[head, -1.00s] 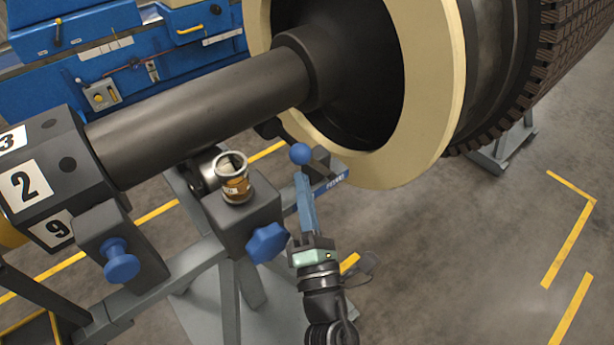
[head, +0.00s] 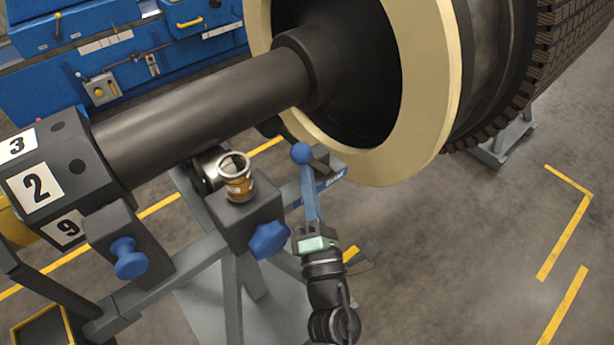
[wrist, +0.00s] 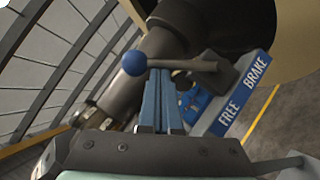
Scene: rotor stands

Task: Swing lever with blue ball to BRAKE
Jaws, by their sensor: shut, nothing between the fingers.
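The blue ball (head: 301,153) sits on the end of a dark lever beside the large cream-rimmed rotor. In the wrist view, the ball (wrist: 134,62) is at the left end of the lever rod (wrist: 180,65), which runs right to a dark pivot block (wrist: 220,72). A blue label plate (wrist: 240,98) beside the pivot reads FREE in its nearer part and BRAKE farther along. My gripper (head: 308,170) is shut and empty. Its blue fingertips (wrist: 160,72) are at the rod just right of the ball; I cannot tell whether they touch it.
The dark shaft (head: 200,115) and stand block (head: 245,210) with a blue star knob (head: 269,241) are left of my gripper. The rotor's cream rim (head: 440,90) is close behind. Floor (head: 460,260) at right is clear.

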